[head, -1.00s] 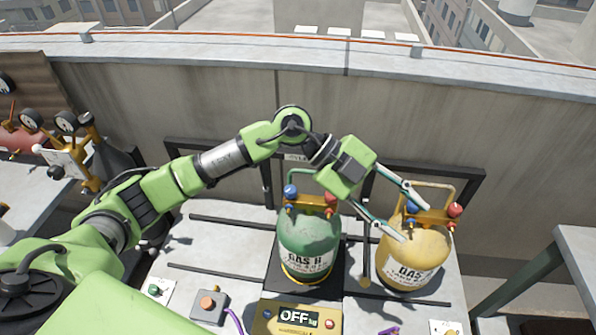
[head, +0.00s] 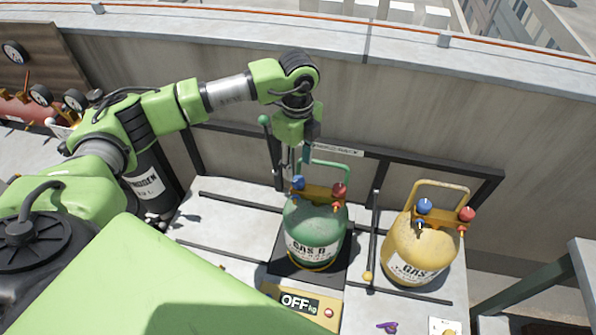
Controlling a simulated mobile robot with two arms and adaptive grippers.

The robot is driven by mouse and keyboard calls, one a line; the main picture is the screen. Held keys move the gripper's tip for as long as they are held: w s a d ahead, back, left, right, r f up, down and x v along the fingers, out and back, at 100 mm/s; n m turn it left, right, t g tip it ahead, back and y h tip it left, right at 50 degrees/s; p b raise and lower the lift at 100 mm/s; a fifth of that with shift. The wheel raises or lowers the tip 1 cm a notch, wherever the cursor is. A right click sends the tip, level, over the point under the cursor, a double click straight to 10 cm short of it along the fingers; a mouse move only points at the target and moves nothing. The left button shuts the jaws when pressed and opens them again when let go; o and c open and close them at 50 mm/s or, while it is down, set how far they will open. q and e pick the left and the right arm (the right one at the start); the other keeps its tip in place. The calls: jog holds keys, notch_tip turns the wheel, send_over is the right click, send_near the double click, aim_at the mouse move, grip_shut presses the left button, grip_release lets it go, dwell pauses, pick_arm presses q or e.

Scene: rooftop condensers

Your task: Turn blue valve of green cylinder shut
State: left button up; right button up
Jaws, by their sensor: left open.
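The green cylinder (head: 316,228) stands upright on a dark scale plate (head: 280,262). It has a blue valve knob (head: 298,183) at its top left and a red valve knob (head: 339,190) at its top right. My left gripper (head: 296,168) points down just above and behind the blue valve and is open. Its fingers are small and partly overlap the cylinder's handle, so I cannot tell whether they touch the knob. My right gripper is not in view.
A yellow cylinder (head: 418,248) with blue and red knobs stands to the right. A scale display (head: 300,302) reading OFF lies in front. A dark frame stands behind the cylinders, before the parapet wall (head: 450,120). A dark cylinder (head: 152,180) stands at left.

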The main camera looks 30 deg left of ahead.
aim_at(298, 179)
pick_arm(q)
jog(key=shift+f+p, duration=0.45)
jog(key=shift+f, duration=2.2)
jog(key=c, duration=1.1)
